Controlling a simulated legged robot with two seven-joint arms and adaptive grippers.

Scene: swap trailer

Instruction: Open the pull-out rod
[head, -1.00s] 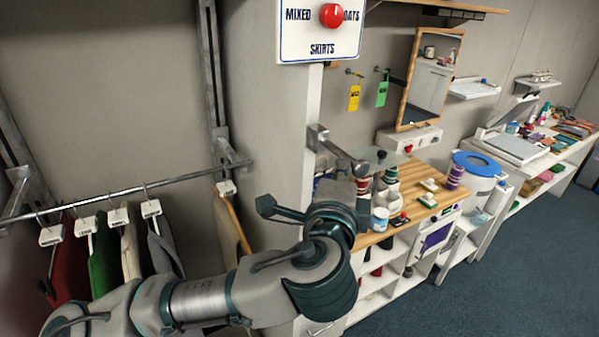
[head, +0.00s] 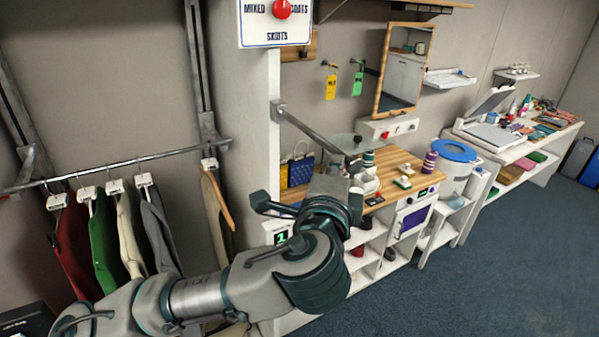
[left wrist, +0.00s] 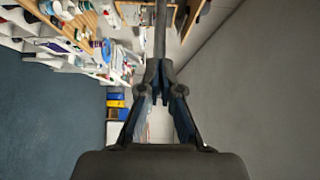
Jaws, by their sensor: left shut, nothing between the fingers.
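The pull-out rod (head: 312,132) is a grey metal bar that slants from a bracket on the white column's edge out toward my left gripper (head: 338,188). Its outer end has a dark knob-like tip just above the gripper. In the left wrist view the rod (left wrist: 160,35) runs straight down from the top to the fingertips of my left gripper (left wrist: 160,82). The fingers are shut with nothing between them, right by the rod's end. I cannot tell whether they touch it. My right gripper is not in view.
A hanging rail (head: 120,163) with several garments is at the left. A wooden-topped counter (head: 400,160) with small items stands behind my gripper. A sign with a red knob (head: 276,22) is above the rod. The blue floor (head: 450,285) at right is clear.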

